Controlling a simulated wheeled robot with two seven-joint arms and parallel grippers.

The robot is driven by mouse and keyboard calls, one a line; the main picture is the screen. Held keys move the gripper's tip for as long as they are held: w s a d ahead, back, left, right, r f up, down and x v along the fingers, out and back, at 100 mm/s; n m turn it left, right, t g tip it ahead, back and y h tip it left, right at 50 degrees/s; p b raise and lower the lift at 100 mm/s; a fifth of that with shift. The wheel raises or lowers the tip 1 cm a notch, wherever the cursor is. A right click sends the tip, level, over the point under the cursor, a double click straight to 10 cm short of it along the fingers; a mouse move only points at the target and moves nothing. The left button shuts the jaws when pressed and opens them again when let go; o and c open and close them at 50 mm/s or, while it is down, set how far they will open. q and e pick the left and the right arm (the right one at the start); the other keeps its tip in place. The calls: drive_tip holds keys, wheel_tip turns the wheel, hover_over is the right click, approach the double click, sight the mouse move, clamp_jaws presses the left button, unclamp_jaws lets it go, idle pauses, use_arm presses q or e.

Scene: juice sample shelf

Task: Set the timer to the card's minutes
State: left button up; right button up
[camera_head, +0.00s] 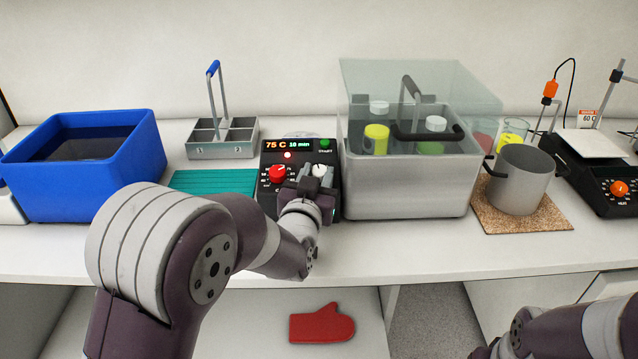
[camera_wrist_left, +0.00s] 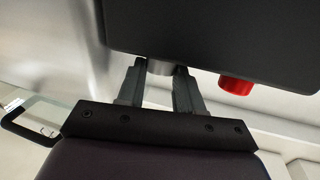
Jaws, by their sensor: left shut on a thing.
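A black control box (camera_head: 268,200) stands mid-counter. Its lit display (camera_head: 287,145) reads 75 C in orange and what looks like 10 min in green. A red knob (camera_head: 278,173) is on its left and a pale grey knob (camera_head: 319,170) on its right. My left gripper (camera_head: 317,182) is at the box front, shut on the grey knob. The left wrist view shows its fingers (camera_wrist_left: 160,88) either side of the grey knob (camera_wrist_left: 160,67), with the red knob (camera_wrist_left: 236,85) to the right. A small card (camera_head: 588,115) at the far right seems to read 60 C; its other text is too small.
A teal mat (camera_head: 205,182), grey divided carrier (camera_head: 222,150) and blue bin (camera_head: 95,190) are left. A pot (camera_head: 520,180) on a cork mat (camera_head: 490,222) and a heater (camera_head: 600,195) are right.

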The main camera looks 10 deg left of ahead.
use_arm(q)
drive_tip(key=shift+a+m+h+b, duration=0.25)
drive_tip(key=shift+m+h+b, duration=0.35)
drive_tip(key=shift+m+h, duration=0.9)
drive_tip(key=shift+h, duration=0.4)
drive_tip(key=o, duration=0.8)
drive_tip(key=shift+c, duration=0.2)
drive_tip(key=s+a+p, duration=0.1)
drive_tip(key=s+a, duration=0.1)
drive_tip(key=s, duration=1)
drive_tip(key=shift+s+r, duration=0.2)
drive_tip(key=shift+s, duration=0.1)
